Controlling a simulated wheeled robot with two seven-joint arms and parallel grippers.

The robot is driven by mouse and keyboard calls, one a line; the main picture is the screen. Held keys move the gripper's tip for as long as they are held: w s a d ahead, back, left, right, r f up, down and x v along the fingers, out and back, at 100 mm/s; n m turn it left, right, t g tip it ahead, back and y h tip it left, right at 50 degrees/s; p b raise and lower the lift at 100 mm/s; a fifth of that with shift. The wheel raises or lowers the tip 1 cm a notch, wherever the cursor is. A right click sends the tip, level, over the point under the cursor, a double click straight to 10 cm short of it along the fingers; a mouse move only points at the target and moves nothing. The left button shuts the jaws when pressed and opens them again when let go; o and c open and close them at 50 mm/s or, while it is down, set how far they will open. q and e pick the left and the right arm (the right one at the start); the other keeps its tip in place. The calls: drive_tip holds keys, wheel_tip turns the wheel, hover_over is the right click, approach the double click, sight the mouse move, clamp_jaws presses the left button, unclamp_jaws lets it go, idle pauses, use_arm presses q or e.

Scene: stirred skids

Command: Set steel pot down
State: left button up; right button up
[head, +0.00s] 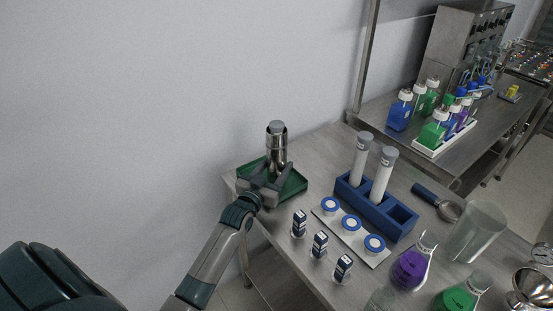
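The steel pot (276,142), a tall shiny cylinder with a grey top, is upright over the green tray (299,186) at the back left corner of the table. My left gripper (271,173) reaches in from the front, with its fingers at the pot's lower part, and appears shut on it. The gripper hides the pot's base, so I cannot tell whether it touches the tray floor. My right gripper is not in view.
Right of the tray stand a blue rack (348,196) with two capped tubes, a white strip (330,226) with three blue-ringed round items, and three small labelled vials (320,244). Flasks and a clear beaker (476,232) are farther right. A wall is close behind.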

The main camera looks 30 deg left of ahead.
use_arm(q)
drive_tip(key=shift+f, duration=0.1)
drive_tip(key=o, duration=1.5)
drive_tip(key=shift+f, duration=0.2)
drive_tip(key=shift+s, duration=0.15)
drive_tip(key=shift+s+d+f, duration=0.1)
drive_tip(key=shift+s, duration=0.45)
drive_tip(key=s+b, duration=0.1)
drive_tip(key=s, duration=0.6)
drive_tip(key=s+d+b, duration=0.1)
drive_tip(key=s, duration=0.2)
drive_tip(key=shift+s+b, duration=0.3)
